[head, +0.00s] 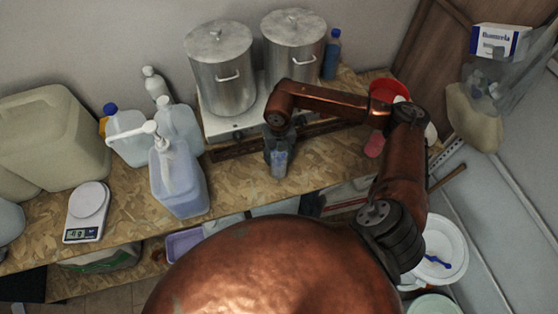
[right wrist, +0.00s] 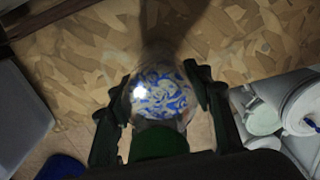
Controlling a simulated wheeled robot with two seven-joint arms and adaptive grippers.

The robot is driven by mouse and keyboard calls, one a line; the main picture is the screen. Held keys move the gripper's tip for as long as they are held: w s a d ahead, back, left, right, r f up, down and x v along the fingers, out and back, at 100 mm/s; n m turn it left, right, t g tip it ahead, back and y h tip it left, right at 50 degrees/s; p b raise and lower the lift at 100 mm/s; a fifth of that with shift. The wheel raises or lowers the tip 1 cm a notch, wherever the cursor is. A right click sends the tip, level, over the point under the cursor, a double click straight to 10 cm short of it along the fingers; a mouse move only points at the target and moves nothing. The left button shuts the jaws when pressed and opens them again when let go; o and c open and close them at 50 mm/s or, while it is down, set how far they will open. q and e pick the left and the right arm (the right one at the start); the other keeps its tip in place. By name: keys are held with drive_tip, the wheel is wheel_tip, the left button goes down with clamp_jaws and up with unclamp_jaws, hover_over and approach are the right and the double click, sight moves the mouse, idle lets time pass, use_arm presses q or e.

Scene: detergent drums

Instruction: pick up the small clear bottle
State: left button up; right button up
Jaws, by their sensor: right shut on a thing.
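The small clear bottle (head: 279,163) has a blue pattern and is near the front edge of the wood-chip board shelf, in front of the metal pots. My right gripper (head: 279,146) is around its upper part, shut on it. In the right wrist view, the bottle (right wrist: 160,92) shows as a clear round shape with blue swirls between the two dark fingers (right wrist: 158,98). A dark green part is at its near end. I cannot tell whether the bottle's base touches the shelf. My left gripper is not in view.
Two lidded steel pots (head: 222,75) stand behind the gripper. White-capped jugs (head: 178,180) and a scale (head: 87,212) stand to the left. A blue bottle (head: 332,55) and a red bowl (head: 388,90) are at the right. White buckets (head: 445,246) stand below at the right.

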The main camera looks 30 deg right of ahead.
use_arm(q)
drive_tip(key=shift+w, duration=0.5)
use_arm(e)
drive_tip(key=c, duration=0.3)
drive_tip(key=shift+r, duration=0.15)
drive_tip(key=shift+w+r+b, duration=0.1)
drive_tip(key=shift+r+b, duration=0.35)
drive_tip(key=shift+r, duration=0.15)
use_arm(q)
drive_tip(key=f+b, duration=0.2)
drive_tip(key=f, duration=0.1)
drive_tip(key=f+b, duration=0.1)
drive_tip(key=b, duration=0.1)
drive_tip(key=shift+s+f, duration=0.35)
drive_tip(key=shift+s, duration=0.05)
use_arm(e)
drive_tip(key=s+a+r, duration=0.7)
drive_tip(key=s+r, duration=0.4)
drive_tip(key=s, duration=0.1)
drive_tip(key=shift+a+r, duration=0.15)
drive_tip(key=shift+r, duration=0.15)
